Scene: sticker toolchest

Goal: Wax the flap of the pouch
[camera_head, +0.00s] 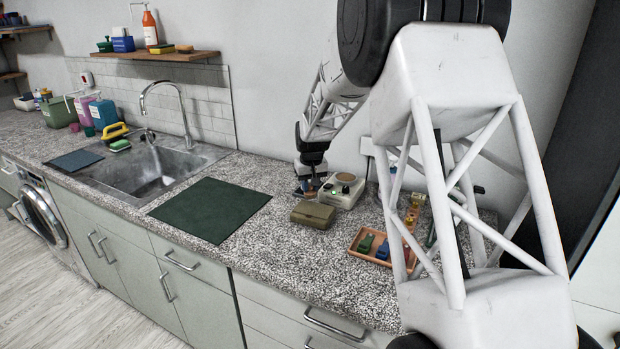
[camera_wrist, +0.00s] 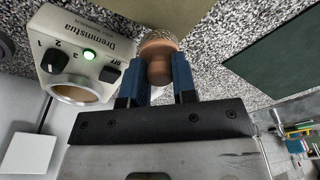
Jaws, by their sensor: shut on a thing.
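The olive-brown pouch (camera_head: 313,214) lies closed on the counter in the head view, between the dark green mat and the cream device. Its flap cannot be made out clearly. The cream device (camera_head: 342,190) has a dial, a lit green lamp and a round amber-brown well; it also shows in the wrist view (camera_wrist: 107,52). My gripper (camera_head: 308,187) is low behind the pouch, beside the device. In the wrist view my gripper (camera_wrist: 160,75) has its blue fingers shut on a brown, round-handled applicator (camera_wrist: 161,70) with a speckled pad end.
An orange tray (camera_head: 362,256) with small green, blue and red items stands right of the pouch. Small yellow items (camera_head: 412,215) stand behind it. The counter before the pouch is clear.

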